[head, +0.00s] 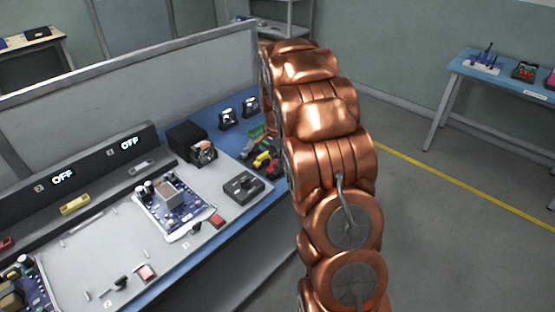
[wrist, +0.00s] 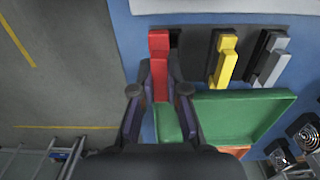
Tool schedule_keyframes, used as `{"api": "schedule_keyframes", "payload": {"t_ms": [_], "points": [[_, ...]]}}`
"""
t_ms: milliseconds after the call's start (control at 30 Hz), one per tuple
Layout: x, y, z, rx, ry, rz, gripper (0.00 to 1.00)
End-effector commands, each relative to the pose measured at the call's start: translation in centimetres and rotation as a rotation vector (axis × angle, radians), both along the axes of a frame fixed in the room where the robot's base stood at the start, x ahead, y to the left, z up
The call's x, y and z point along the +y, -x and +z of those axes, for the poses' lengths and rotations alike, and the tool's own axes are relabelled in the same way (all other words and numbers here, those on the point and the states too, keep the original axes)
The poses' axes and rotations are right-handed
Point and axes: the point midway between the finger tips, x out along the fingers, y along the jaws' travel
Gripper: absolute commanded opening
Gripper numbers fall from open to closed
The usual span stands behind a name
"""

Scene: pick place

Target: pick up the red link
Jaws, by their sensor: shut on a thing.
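The red link (wrist: 159,42) is a narrow, blocky red piece at the top centre of the wrist view, by the left edge of the blue table. My gripper (wrist: 159,78) is shut on the red link, with a dark finger on each side of its lower part. In the head view my copper-coloured arm hides both the gripper and the red link. I cannot tell whether the link is clear of the table.
A yellow link (wrist: 223,60) and a grey-and-black link (wrist: 269,60) lie to the right. A green open box (wrist: 275,97) sits close beside the gripper, with green also showing between the fingers. Bare floor (wrist: 75,60) lies left of the table.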

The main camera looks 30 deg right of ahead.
Motion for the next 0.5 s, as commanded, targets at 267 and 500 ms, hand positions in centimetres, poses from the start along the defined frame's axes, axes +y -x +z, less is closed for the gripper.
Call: {"api": "schedule_keyframes", "payload": {"t_ms": [267,500], "points": [[2.6,2.9,0.3,-0.001,0.002,0.001,0.00],[5.3,6.1,0.6,0.001,-0.001,0.000,0.00]]}}
